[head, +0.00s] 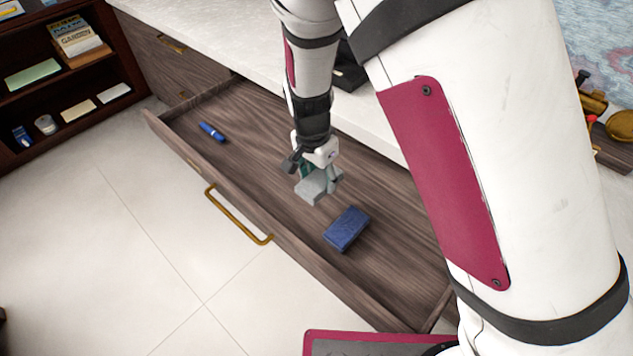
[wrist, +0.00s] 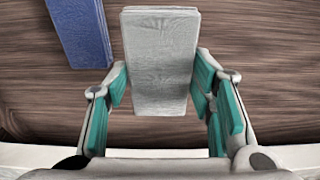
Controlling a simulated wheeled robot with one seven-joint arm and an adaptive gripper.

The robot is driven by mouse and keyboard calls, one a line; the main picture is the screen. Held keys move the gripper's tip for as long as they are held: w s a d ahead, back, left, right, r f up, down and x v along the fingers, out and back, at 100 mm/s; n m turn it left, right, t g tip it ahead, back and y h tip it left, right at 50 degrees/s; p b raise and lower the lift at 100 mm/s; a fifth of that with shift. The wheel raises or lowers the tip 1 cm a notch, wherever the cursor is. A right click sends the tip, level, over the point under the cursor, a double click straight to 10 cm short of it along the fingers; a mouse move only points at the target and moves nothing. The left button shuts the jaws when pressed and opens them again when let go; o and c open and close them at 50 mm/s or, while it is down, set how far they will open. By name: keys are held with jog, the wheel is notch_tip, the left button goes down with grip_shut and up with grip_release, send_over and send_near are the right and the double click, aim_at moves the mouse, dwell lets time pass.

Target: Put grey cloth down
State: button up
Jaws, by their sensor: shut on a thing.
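The grey cloth (head: 313,189) is a folded, block-like piece at the end of my gripper (head: 318,174), over the open wooden drawer. In the wrist view the cloth (wrist: 160,60) sits between the green-padded fingers of my gripper (wrist: 161,88). The fingers are shut on its near part, and its far end sticks out beyond them. The cloth appears to be above the drawer floor; the exact gap cannot be told.
A blue folded block (head: 347,229) lies in the drawer (head: 262,160) beside the cloth; it also shows in the wrist view (wrist: 80,30). A small blue item (head: 212,132) lies at the drawer's far end. The drawer floor between them is bare. A countertop (head: 228,45) stands behind.

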aim_at(321, 202)
jog(key=shift+d+f+b, duration=0.1)
jog(key=shift+f+b, duration=0.5)
jog(key=shift+f, duration=2.8)
jog(key=shift+f, duration=0.1)
jog(key=o, duration=1.2)
jog(key=r+p, duration=0.1)
jog(key=r, duration=0.3)
jog(key=r+p, duration=0.1)
jog(key=r, duration=0.3)
jog(key=s+a+r, duration=0.1)
jog(key=r, duration=0.3)
jog(key=shift+r+p, duration=0.1)
jog(key=shift+p, duration=0.3)
